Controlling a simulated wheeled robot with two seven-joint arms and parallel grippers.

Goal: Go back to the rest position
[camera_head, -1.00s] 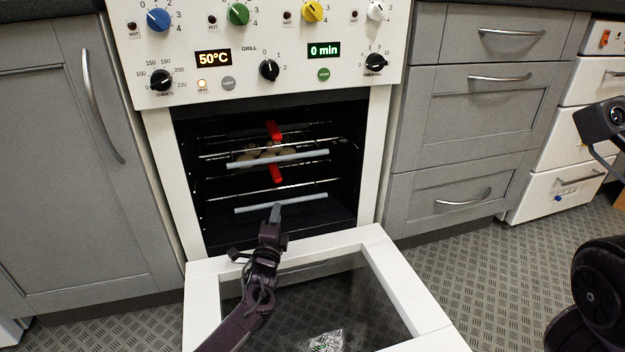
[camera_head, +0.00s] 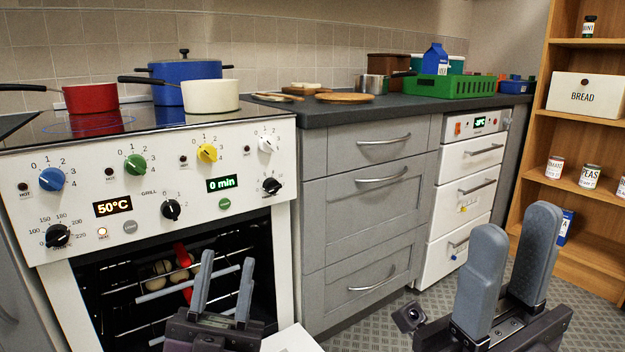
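My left gripper (camera_head: 222,290) is in front of the oven opening, with its two grey fingers apart and nothing between them. My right gripper (camera_head: 508,272) is at the lower right, in front of the drawers and floor, its two thick grey fingers apart and empty. The oven (camera_head: 150,210) stands open at the left, with racks inside. Several pale round items (camera_head: 172,268) lie on a rack, with a red part beside them. My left gripper hides part of the oven's inside. Only a white corner of the lowered oven door (camera_head: 292,340) shows.
The hob carries a red pan (camera_head: 90,97), a blue pot (camera_head: 188,72) and a white pan (camera_head: 210,96). A green crate (camera_head: 448,86) and boards (camera_head: 344,98) are on the counter. A wooden shelf (camera_head: 588,145) stands at the right. Floor is free between drawers and shelf.

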